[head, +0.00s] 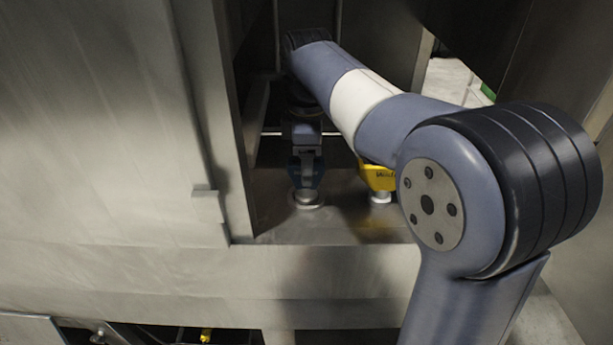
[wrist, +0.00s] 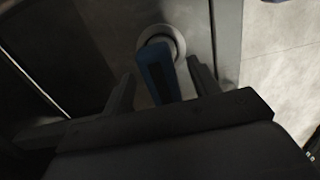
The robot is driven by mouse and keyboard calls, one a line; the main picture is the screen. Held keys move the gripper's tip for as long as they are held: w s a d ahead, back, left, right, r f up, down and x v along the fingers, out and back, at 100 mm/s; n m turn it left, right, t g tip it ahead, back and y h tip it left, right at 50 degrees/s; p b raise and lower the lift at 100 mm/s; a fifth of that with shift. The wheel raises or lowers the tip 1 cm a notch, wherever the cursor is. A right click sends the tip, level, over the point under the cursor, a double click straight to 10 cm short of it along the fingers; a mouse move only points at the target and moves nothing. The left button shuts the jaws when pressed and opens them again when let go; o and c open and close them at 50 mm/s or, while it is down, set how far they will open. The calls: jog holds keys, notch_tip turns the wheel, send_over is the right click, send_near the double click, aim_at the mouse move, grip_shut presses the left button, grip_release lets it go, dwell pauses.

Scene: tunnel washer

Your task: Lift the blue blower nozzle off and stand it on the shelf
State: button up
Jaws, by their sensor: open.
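The blue blower nozzle (head: 295,173) stands on a round pale collar (head: 306,200) on the metal floor of the opening in the head view. My gripper (head: 306,168) comes down from above in front of it and hides part of it. In the wrist view the blue nozzle (wrist: 158,75) lies between the two open fingers of my gripper (wrist: 160,68), with the collar (wrist: 160,42) around its far end. A gap shows between each finger and the nozzle. I cannot pick out the shelf for certain.
A yellow nozzle (head: 378,177) with a white base stands close to the right of the blue one, partly behind my arm. A metal post (head: 215,120) bounds the opening on the left. Metal walls close it in at the back.

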aim_at(304, 196)
jog(key=shift+f, duration=1.8)
jog(key=shift+c, duration=0.6)
jog(key=c, duration=1)
